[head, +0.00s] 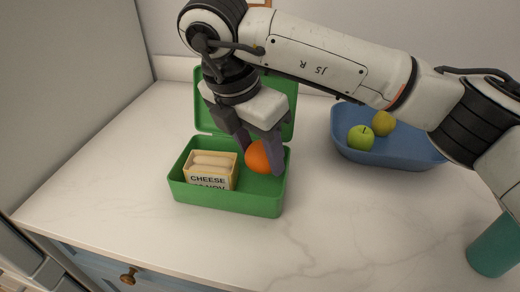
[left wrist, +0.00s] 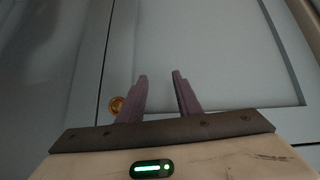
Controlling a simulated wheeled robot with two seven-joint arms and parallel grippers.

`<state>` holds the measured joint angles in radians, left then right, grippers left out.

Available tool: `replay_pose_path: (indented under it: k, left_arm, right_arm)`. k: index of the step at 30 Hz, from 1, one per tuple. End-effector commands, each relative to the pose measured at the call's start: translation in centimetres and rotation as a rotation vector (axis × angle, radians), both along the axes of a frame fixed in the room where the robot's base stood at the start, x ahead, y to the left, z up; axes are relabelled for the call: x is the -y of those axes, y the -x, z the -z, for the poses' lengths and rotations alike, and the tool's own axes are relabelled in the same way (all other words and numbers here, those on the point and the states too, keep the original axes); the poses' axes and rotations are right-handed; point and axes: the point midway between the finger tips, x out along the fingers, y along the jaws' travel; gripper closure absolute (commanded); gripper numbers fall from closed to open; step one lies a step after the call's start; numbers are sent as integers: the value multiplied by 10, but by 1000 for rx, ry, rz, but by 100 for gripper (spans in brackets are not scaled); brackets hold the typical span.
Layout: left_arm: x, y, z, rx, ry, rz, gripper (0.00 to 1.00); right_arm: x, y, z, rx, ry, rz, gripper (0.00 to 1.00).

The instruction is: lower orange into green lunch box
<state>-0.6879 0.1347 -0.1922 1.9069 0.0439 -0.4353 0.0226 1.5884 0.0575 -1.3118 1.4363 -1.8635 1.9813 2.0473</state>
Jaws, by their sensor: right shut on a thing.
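The green lunch box (head: 225,202) stands open on the counter in the head view, its lid raised at the back. My right gripper (head: 258,150) comes down over its right half and is shut on the orange (head: 259,157). The orange is at about the height of the box rim, over the space right of the sandwich pack. Whether it touches the box floor I cannot tell. My left gripper (left wrist: 160,82) shows only in the left wrist view, with its fingers apart and nothing between them, facing a cabinet door.
A pack labelled CHEESE (head: 209,171) fills the left half of the box. A blue bowl (head: 385,156) with a green apple (head: 361,138) and a yellowish fruit (head: 383,122) stands at the right. A teal object (head: 494,248) is at the lower right. The front counter is clear.

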Motion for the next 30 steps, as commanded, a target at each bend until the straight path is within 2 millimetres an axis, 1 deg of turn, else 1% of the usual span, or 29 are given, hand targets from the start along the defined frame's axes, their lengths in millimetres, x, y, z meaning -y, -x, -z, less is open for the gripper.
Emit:
replay_pose_path:
  k: [21, 27, 28, 30]
  left_arm:
    - [-1, -2, 9, 3, -1, -1, 69]
    - [-1, -2, 8, 3, -1, -1, 69]
    - [-1, -2, 8, 3, -1, -1, 69]
    - [-1, -2, 8, 3, -1, -1, 69]
  right_arm:
    - [0, 0, 11, 1, -1, 0, 78]
    - [0, 0, 10, 1, -1, 0, 78]
    - [0, 0, 10, 1, -1, 0, 50]
    - [0, 0, 10, 0, 0, 0, 38]
